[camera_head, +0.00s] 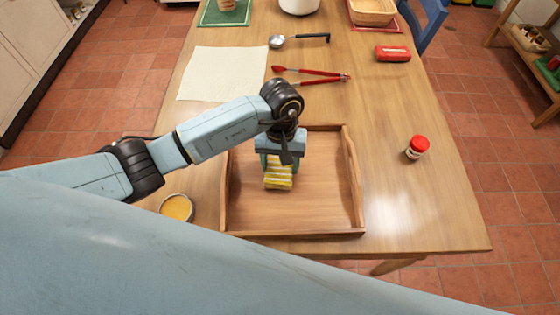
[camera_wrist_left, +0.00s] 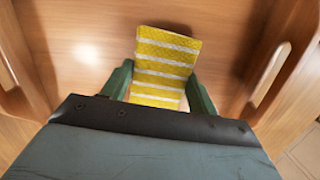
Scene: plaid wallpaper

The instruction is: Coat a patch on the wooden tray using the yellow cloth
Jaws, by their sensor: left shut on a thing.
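The wooden tray (camera_head: 318,205) lies on the table in the head view, with raised walls. Its floor also shows in the left wrist view (camera_wrist_left: 85,50). My left gripper (camera_head: 279,168) is over the left part of the tray, pointing down. It is shut on the yellow cloth (camera_head: 278,180), which has white stripes. In the left wrist view the cloth (camera_wrist_left: 165,62) sits between the two green fingers. I cannot tell whether the cloth touches the tray floor. No coated patch is clear to see. My right gripper is not in view.
A bowl of yellow-orange liquid (camera_head: 177,207) stands left of the tray. A red-capped jar (camera_head: 417,147) stands right of it. Behind are red tongs (camera_head: 310,74), a ladle (camera_head: 298,39), a pale cloth sheet (camera_head: 222,73) and a red box (camera_head: 393,54). The table's right front is clear.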

